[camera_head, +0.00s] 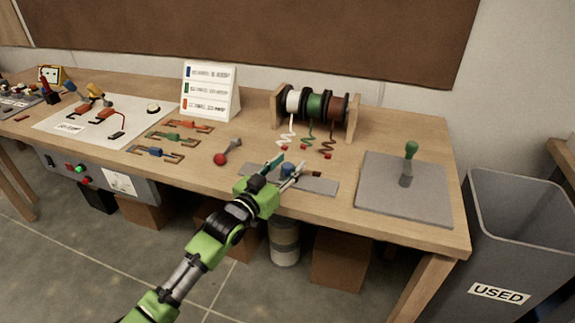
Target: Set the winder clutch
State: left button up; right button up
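No part in view is labelled as the winder clutch. A lever with a green knob (411,148) stands upright on a grey plate (430,202) at the right of the bench. A rack at the back carries white, green and dark red wire spools (314,105), with loose wire ends hanging in front. My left gripper (284,170) is over the front middle of the bench, at a flat grey strip (318,184). Its fingers look spread, with a small blue knob (288,169) close to the tips; I cannot tell whether they touch it. My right gripper is out of view.
A red-ended lever (221,158) lies left of my gripper. Farther left are blue (155,152), green and orange clips, a white card stand (210,91) and a white board (70,130). A grey "USED" bin (525,240) stands right of the bench.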

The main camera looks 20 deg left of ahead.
aim_at(313, 184)
pick_arm(q)
grip_shut()
jog(key=d+p, duration=0.2)
jog(key=d, duration=0.5)
jog(key=shift+s+d, duration=0.15)
jog(key=shift+d, duration=0.1)
jog(key=shift+a, duration=0.1)
